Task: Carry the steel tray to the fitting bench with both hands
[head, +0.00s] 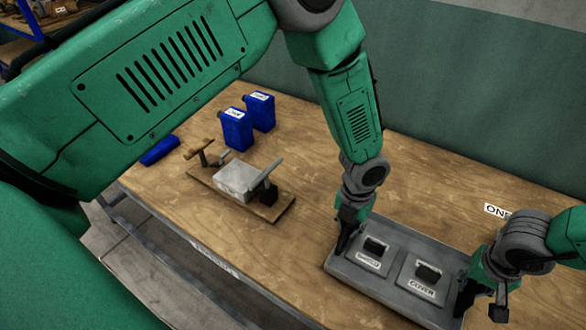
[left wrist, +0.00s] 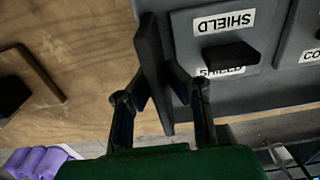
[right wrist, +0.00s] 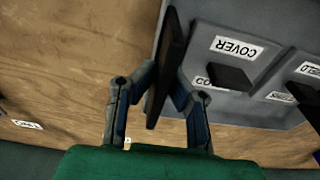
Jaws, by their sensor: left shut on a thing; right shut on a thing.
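The grey steel tray (head: 397,262) lies level at the lower right of the head view, on or just above the wooden bench top; I cannot tell which. It carries two dark-handled pieces, one labelled SHIELD (head: 376,246) and one labelled COVER (head: 428,272). My left gripper (head: 346,240) is shut on the dark upright handle at the tray's left end, which shows in the left wrist view (left wrist: 152,75). My right gripper (head: 466,292) is shut on the matching handle at the right end, which shows in the right wrist view (right wrist: 168,65).
The wooden bench (head: 300,150) has free room around the tray. A board (head: 200,178) with a pale metal block (head: 238,182) and levers stands to the left. Two blue containers (head: 236,132) stand behind it. A label reading ONE (head: 496,211) is at the right.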

